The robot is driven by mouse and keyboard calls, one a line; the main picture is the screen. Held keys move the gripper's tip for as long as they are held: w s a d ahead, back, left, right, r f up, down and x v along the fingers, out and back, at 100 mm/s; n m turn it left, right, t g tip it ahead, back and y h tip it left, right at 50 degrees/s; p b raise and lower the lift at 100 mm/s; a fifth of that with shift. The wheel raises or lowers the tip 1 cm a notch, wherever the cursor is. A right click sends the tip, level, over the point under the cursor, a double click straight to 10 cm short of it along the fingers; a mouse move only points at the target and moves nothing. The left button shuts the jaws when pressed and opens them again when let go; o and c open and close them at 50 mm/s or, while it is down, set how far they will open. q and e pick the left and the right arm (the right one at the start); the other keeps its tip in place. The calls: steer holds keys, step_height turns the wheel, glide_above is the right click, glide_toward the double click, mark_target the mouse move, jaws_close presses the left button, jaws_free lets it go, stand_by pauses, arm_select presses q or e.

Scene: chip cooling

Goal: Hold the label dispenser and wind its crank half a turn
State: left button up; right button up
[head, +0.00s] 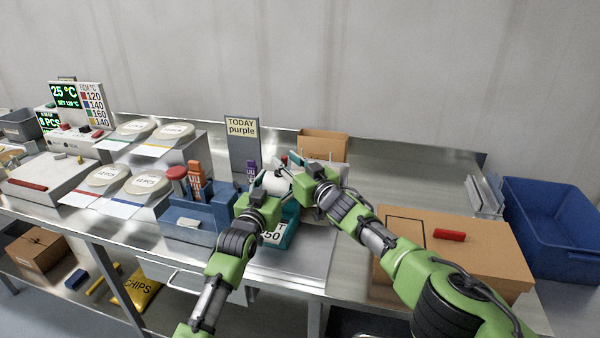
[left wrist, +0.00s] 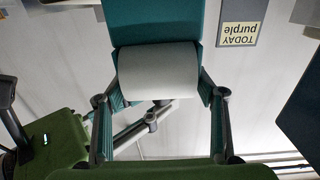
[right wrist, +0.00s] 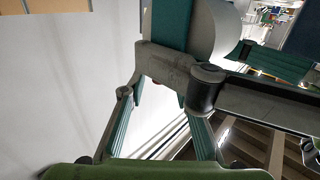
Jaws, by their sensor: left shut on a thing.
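The label dispenser has a teal body (head: 291,236) and a white roll (head: 275,184); it stands on the steel bench, mostly hidden by my grippers in the head view. In the left wrist view its white roll (left wrist: 158,72) lies between the fingers of my left gripper (left wrist: 160,98), which is shut on the dispenser. My right gripper (right wrist: 160,92) is open at the dispenser's right side. In the right wrist view a grey bar (right wrist: 168,66), which looks like the crank, crosses just beyond its fingertips. I cannot tell whether they touch it.
A blue holder (head: 190,218) with markers stands left of the dispenser. A "TODAY purple" sign (head: 242,128) and a cardboard box (head: 323,146) are behind. A large cardboard box (head: 490,260) with a red bar and a blue bin (head: 555,225) are on the right.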

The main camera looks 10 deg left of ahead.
mark_target(285, 160)
steer(key=shift+s+d+f, duration=0.25)
steer(key=shift+s+d, duration=0.1)
steer(key=shift+d, duration=0.1)
steer(key=shift+s+d+r, duration=0.3)
steer(key=shift+s+d, duration=0.35)
steer(key=shift+s, duration=0.1)
steer(key=shift+s+d+f, duration=0.15)
steer(key=shift+s+d, duration=0.05)
steer(key=shift+s, duration=0.15)
steer(key=v, duration=0.8)
